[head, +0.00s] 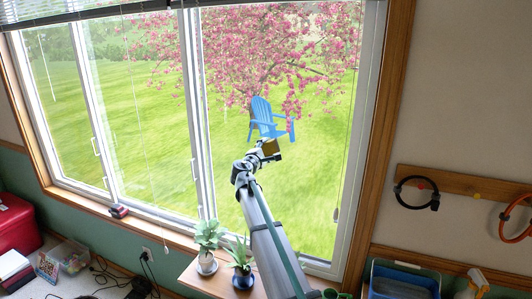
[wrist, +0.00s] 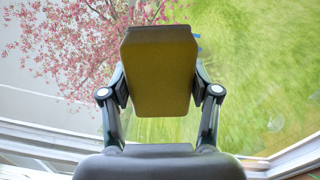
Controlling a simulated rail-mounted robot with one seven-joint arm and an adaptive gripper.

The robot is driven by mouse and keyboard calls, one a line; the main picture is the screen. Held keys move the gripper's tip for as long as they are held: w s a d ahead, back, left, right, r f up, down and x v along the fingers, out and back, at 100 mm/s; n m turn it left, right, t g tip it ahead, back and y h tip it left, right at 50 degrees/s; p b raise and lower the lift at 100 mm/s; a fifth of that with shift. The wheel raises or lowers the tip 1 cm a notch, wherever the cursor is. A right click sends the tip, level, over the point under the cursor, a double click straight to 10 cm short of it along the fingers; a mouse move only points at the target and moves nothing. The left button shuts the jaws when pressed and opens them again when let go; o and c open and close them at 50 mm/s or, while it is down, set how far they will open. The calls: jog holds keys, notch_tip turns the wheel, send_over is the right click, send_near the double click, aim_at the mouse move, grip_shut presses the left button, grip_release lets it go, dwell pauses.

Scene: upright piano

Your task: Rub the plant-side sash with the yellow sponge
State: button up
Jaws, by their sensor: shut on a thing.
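The yellow sponge (wrist: 158,75) is held between the two fingers of my gripper (wrist: 160,92), with its broad olive-yellow face towards the wrist camera and a darker strip along its top edge. In the head view, my gripper (head: 262,153) is shut on the sponge (head: 271,147) in front of the plant-side sash (head: 325,185), the wide right pane above the potted plants. I cannot tell whether the sponge touches the glass. In the wrist view, the sash glass (wrist: 245,60) fills the background, with faint round marks at the lower right.
Two potted plants (head: 207,240) (head: 241,262) stand on a wooden surface below the window, left of my arm. A small red item (head: 118,211) lies on the sill. A wooden rail (head: 460,187) with rings hangs on the right wall. A blue bin (head: 405,280) stands at lower right.

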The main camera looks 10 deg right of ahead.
jog(key=shift+r+p, duration=0.5)
jog(key=shift+r, duration=1.1)
jog(key=shift+w+a+f+b, duration=0.1)
jog(key=shift+w+a+b, duration=0.3)
jog(key=shift+a, duration=0.15)
jog(key=shift+f+b, duration=5.15)
jog(key=shift+f, duration=0.9)
jog(key=shift+w+a+r+p, duration=0.1)
jog(key=shift+a+r+p, duration=0.3)
jog(key=shift+r, duration=0.95)
jog(key=shift+w+a+r+p, duration=0.15)
jog(key=shift+r+p, duration=0.5)
jog(key=shift+r, duration=0.75)
jog(key=shift+w+a+r+p, duration=0.15)
jog(key=shift+r+p, duration=0.4)
jog(key=shift+r, duration=0.8)
jog(key=shift+r+p, duration=0.9)
jog(key=shift+r, duration=1.15)
jog(key=shift+w, duration=0.1)
